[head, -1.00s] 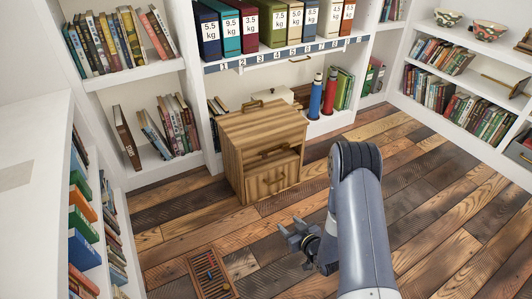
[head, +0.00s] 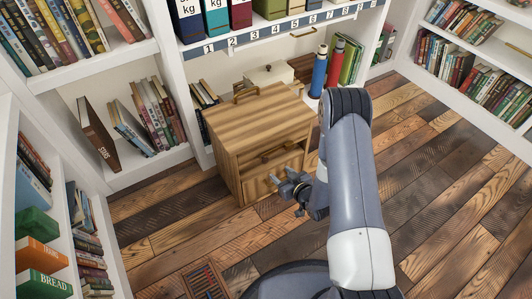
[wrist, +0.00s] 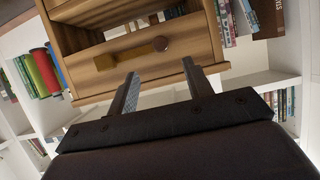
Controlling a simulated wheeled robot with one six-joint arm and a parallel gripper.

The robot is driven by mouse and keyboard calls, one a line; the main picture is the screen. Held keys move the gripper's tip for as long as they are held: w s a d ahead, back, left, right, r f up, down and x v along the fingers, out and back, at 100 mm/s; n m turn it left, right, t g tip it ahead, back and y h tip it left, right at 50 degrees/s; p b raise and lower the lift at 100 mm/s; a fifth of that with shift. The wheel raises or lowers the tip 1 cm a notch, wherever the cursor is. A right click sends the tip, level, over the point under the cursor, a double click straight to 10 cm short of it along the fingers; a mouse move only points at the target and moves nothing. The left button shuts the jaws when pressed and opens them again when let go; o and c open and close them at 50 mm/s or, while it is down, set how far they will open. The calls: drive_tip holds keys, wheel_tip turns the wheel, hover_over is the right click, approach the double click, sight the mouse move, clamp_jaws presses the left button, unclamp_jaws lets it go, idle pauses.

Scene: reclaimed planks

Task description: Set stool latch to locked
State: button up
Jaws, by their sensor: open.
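The wooden step stool (head: 255,120) stands on the plank floor, with a handle on its top and an open recess above a lower front panel. In the wrist view the front panel (wrist: 200,38) fills the upper middle. On it is a latch (wrist: 130,54), a brownish bar with a dark round knob (wrist: 160,44) at its right end. I cannot tell whether that is locked. My gripper (head: 282,184) is close in front of the panel. In the wrist view my gripper (wrist: 160,69) is open and empty, its fingers spread below the latch, apparently not touching it.
White bookshelves (head: 120,70) line the walls behind and beside the stool. A blue bottle (head: 319,72) and a red one (head: 336,62) stand on the shelf behind it. Floor to the right is clear.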

sight(266, 162)
drive_tip(key=b+x, duration=0.2)
drive_tip(key=x, duration=0.8)
drive_tip(key=shift+w+a+f, duration=0.1)
drive_tip(key=shift+w+a, duration=0.05)
drive_tip(key=shift+c, duration=0.6)
clamp_jaws()
